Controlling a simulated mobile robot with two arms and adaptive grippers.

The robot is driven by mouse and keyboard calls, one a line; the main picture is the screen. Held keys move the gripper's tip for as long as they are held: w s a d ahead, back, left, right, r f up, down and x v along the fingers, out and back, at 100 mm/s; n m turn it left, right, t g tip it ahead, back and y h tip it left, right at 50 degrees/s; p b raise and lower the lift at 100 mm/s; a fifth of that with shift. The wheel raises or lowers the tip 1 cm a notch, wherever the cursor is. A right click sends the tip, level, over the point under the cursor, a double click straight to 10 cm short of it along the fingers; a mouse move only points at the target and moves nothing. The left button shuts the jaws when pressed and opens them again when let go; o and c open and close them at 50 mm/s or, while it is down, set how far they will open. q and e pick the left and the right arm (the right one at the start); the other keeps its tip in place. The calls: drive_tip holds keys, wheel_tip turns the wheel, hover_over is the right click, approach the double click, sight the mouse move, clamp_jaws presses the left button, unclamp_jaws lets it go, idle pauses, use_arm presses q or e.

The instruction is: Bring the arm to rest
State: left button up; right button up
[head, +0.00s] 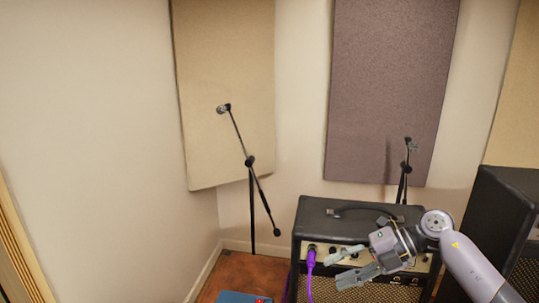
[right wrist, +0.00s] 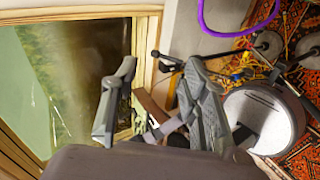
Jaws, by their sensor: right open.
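My right arm (head: 472,262) comes in from the lower right in the head view. Its gripper (head: 335,270) is open and empty, in front of the upper front of a black amplifier (head: 318,218), and points left. In the right wrist view the two grey fingers of my right gripper (right wrist: 158,98) stand apart with nothing between them. My left gripper is not in view.
A purple cable (head: 310,262) is plugged into the amplifier's panel. A microphone stand (head: 251,205) is behind left, another (head: 405,170) behind the amplifier. A second black cabinet (head: 505,200) is right. The right wrist view shows a window (right wrist: 60,75) and a round drum-like object (right wrist: 265,120).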

drive_tip(key=a+r+m+t+y, duration=0.6)
drive_tip(key=a+m+t, duration=0.25)
drive_tip(key=t, duration=0.35)
drive_tip(key=s+d+f+m+t+h, duration=0.45)
drive_tip(key=d+f+m+h, duration=0.75)
drive_tip(key=m+h, duration=0.6)
drive_tip(key=s+f+m+g, duration=0.2)
drive_tip(key=s+f+g, duration=0.3)
drive_tip(key=s, duration=0.5)
drive_tip(key=s+f+m+g, duration=0.1)
drive_tip(key=s+f+g, duration=0.4)
drive_tip(key=s, duration=0.4)
drive_tip(key=s+f+m+g, duration=0.2)
drive_tip(key=s+f+g, duration=0.3)
drive_tip(key=s, duration=0.5)
wheel_tip(320, 180, down, 28)
drive_tip(key=s, duration=0.2)
drive_tip(key=s+d+f, duration=0.2)
drive_tip(key=s+f, duration=0.5)
drive_tip(key=s, duration=0.1)
drive_tip(key=s+d+f+g, duration=0.1)
drive_tip(key=s+f, duration=0.7)
drive_tip(key=shift+d+f+n, duration=0.3)
drive_tip(key=shift+d+n, duration=0.1)
drive_tip(key=shift+n, duration=0.05)
